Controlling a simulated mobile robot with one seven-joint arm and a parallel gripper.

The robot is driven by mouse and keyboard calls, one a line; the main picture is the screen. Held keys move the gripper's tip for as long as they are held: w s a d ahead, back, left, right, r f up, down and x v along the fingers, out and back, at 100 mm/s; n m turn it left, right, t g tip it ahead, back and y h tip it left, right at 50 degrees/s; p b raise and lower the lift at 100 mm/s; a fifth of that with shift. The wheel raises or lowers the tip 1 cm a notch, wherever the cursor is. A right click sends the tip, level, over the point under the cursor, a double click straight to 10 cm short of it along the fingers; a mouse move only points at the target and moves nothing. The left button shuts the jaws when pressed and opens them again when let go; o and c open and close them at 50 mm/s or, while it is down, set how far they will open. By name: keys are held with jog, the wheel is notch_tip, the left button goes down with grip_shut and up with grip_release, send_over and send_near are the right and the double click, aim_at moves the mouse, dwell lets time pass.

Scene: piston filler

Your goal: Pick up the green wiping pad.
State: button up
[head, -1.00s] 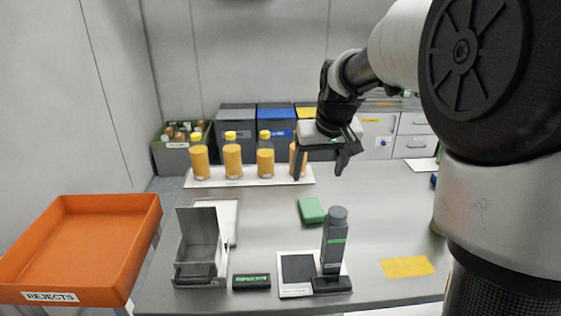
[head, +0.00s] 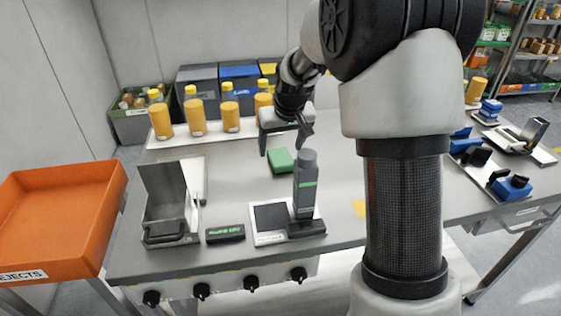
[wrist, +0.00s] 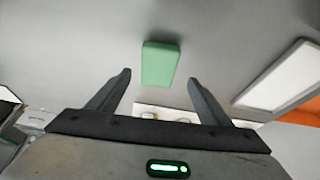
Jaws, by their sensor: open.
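The green wiping pad (head: 281,160) lies flat on the grey bench, just behind a grey upright device. It shows whole in the wrist view (wrist: 160,64), a green block centred just beyond the fingertips. My gripper (head: 286,148) is open and empty, its fingers pointing down above and around the far side of the pad in the head view. In the wrist view my gripper (wrist: 160,75) has its two fingers spread wide, with nothing between them touching the pad.
The grey upright device (head: 305,190) stands close in front of the pad. A metal box (head: 170,205) stands left. Several orange bottles (head: 195,115) stand on a white tray behind. An orange rejects bin (head: 60,215) is at far left. Blue parts (head: 510,185) lie right.

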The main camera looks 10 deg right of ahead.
aim_at(281, 157)
jog(key=x, duration=0.4)
jog(key=shift+s+d+f+b, duration=0.1)
jog(key=shift+d+f+b, duration=0.1)
jog(key=shift+b, duration=0.2)
jog(key=shift+f, duration=0.2)
jog(key=c, duration=1.1)
notch_tip(281, 157, up, 11)
jog(key=shift+f+p, duration=0.2)
jog(key=shift+p, duration=0.95)
jog(key=shift+c, duration=0.2)
jog(key=shift+o, duration=1.1)
jog(key=shift+c, duration=0.6)
